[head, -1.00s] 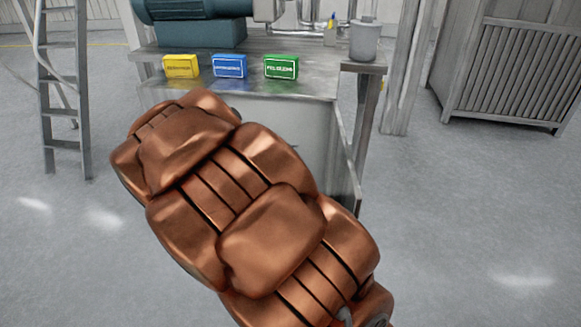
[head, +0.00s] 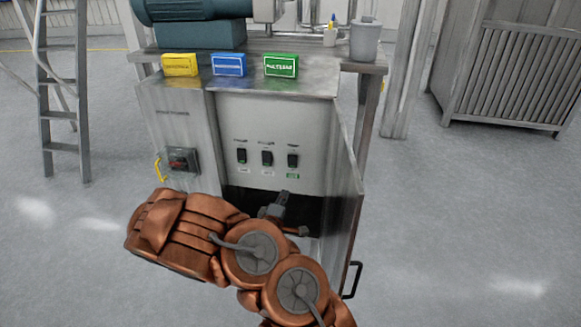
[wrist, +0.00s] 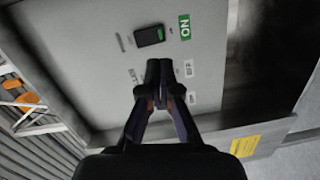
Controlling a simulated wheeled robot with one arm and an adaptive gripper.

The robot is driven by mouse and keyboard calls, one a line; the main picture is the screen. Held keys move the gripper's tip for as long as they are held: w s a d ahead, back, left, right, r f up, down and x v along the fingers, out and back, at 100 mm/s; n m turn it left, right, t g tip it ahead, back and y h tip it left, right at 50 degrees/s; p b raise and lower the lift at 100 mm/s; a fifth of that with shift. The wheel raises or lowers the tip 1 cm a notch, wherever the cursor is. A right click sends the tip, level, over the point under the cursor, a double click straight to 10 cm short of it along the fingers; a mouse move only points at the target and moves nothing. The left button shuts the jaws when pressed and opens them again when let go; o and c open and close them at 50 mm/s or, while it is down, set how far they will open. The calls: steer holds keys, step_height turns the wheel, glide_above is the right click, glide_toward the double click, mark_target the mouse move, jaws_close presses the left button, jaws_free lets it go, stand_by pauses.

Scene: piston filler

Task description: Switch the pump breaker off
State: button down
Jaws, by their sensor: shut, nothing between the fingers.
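Three dark breaker switches sit in a row on the grey panel inside the open cabinet: left (head: 242,156), middle (head: 267,158) and right (head: 293,161). Their name labels are too small to read. The right one has a green tag below it; the other two have pale tags. In the wrist view a breaker (wrist: 150,35) lies beside a green ON tag (wrist: 184,27). My gripper (wrist: 159,82) is shut and empty in front of the panel, hiding the part beside the white tags. In the head view my gripper (head: 283,197) is below the breakers; contact cannot be told.
The cabinet door (head: 346,200) stands open at the right. Yellow (head: 180,65), blue (head: 229,65) and green (head: 281,65) boxes stand on top.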

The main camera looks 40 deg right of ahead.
mark_target(292, 159)
steer(key=shift+w+a+r+n+t+h, duration=0.1)
steer(key=shift+r+n+t+h, duration=0.15)
steer(key=shift+n+t, duration=0.4)
steer(key=shift+a+r+n+t+h, duration=0.15)
steer(key=shift+r+n+t, duration=0.2)
steer(key=shift+n+t, duration=0.3)
steer(key=shift+d, duration=0.15)
steer(key=shift+g, duration=0.3)
steer(key=b+x, duration=0.4)
steer(key=b, duration=0.3)
steer(key=shift+w+d+f, duration=0.1)
steer(key=shift+w+f, duration=0.05)
steer(key=shift+f, duration=0.1)
steer(key=b, duration=0.2)
steer(key=shift+w+d+b, duration=0.15)
steer(key=shift+d+b, duration=0.05)
steer(key=shift+b, duration=0.15)
steer(key=shift+r+p+x, duration=0.2)
steer(key=shift+p+x, duration=0.05)
steer(key=shift+x, duration=2.05)
steer(key=shift+r+p+x, duration=0.2)
steer(key=shift+p+x, duration=0.05)
steer(key=shift+x, duration=2.05)
